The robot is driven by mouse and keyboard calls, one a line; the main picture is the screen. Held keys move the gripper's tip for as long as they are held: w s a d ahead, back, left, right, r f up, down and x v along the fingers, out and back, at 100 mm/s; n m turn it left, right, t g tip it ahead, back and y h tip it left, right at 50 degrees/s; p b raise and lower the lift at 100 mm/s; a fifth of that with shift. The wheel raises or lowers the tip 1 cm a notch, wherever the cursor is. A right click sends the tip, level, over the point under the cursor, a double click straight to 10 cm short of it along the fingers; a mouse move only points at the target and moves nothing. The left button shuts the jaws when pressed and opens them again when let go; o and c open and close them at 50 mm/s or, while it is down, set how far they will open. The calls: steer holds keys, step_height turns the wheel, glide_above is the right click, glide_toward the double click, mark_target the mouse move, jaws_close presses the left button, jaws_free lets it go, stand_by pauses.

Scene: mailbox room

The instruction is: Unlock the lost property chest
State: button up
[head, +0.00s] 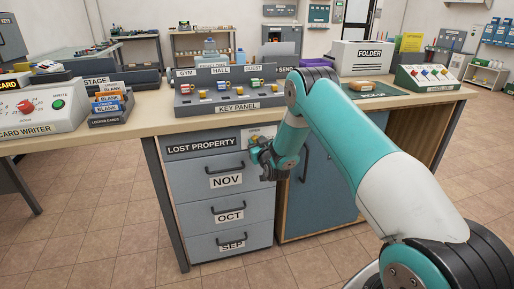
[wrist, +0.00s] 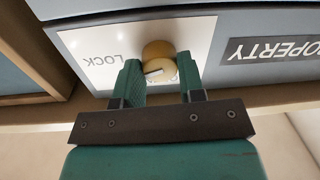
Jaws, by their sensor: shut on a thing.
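The lost property chest (head: 203,182) is a grey drawer unit under the counter, with its name label at the top and three shut drawers marked NOV, OCT and SEP. At its top right is a white lock plate (wrist: 95,55) reading LOCK in the wrist view, where writing is upside down. A round brass knob (wrist: 158,50) stands out from this plate, with a short pale slanted mark on its face. My gripper (head: 262,153) is at the plate, its green fingers on either side of the knob and shut on it. The fingers hide part of the plate.
The counter (head: 150,127) above carries a key panel (head: 230,105) with several coloured keys, a card writer (head: 40,112), a card rack and a folder machine (head: 374,58). A blue cabinet door (head: 325,190) is right of the chest. Tiled floor in front is clear.

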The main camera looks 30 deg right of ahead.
steer(key=shift+w+a+n+g+h+b, duration=0.15)
steer(key=shift+n+b, duration=0.6)
steer(key=shift+n, duration=2.6)
steer(key=shift+s+a+n+g+h+b, duration=0.2)
steer(key=shift+n+b, duration=0.5)
steer(key=shift+n, duration=2.65)
steer(key=shift+d, duration=0.1)
steer(key=o, duration=0.9)
